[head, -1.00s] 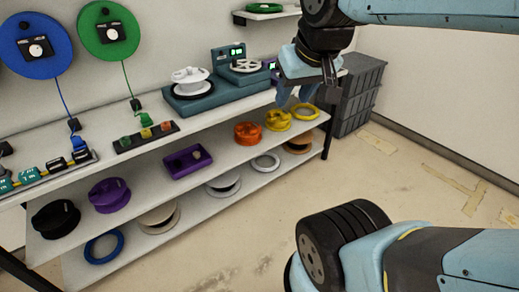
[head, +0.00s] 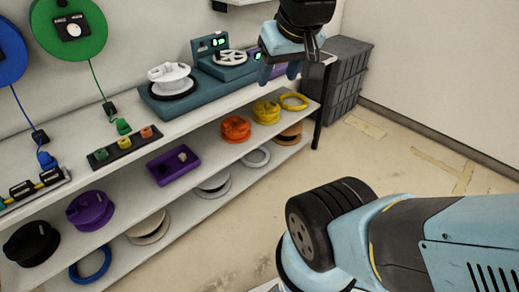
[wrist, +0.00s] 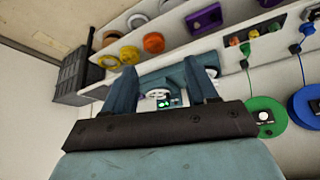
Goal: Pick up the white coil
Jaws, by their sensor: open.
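A white coil (head: 170,77) sits on a black round base on a long teal stand on the tabletop. A white spoked reel (head: 231,57) lies on a teal unit to its right; it shows partly between my fingers in the wrist view (wrist: 158,94). My gripper (head: 279,73) is open and empty, above the table's right end and to the right of both white items. In the wrist view my gripper's fingers (wrist: 160,70) stand apart. There the white coil is mostly hidden near the right finger.
Lower shelves hold an orange coil (head: 235,129), a yellow coil (head: 266,112), a purple tray (head: 173,166) and pale rings. Grey crates (head: 345,75) stand beyond the table's right end. A green disc (head: 70,28) hangs on the wall. The floor at right is clear.

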